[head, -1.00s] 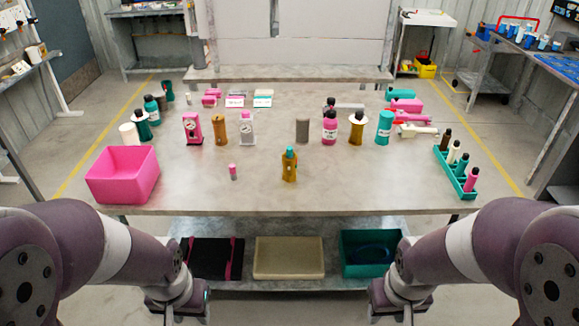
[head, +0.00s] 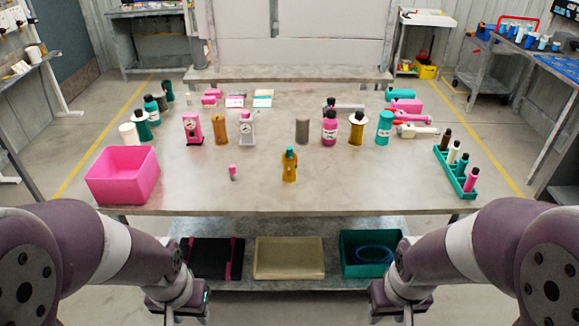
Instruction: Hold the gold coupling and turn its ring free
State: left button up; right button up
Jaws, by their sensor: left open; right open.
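The gold coupling (head: 289,172) stands upright near the front middle of the table, with a teal ring (head: 290,153) at its upper end. Nothing touches it. My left gripper (head: 182,314) is at the bottom of the head view, in front of the table and lower left of the coupling. My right gripper (head: 390,314) is at the bottom too, lower right of the coupling. Both are open and well apart from it. Their fingertips are small and partly cut off by the picture's lower edge.
A pink bin (head: 122,176) stands at the table's front left and a teal rack (head: 455,172) with bottles at the right. A small pink-capped item (head: 232,172) stands left of the coupling. Several bottles and gauges line up behind. The table (head: 350,190) around the coupling is clear.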

aim_at(286, 162)
jog(key=i, duration=1.35)
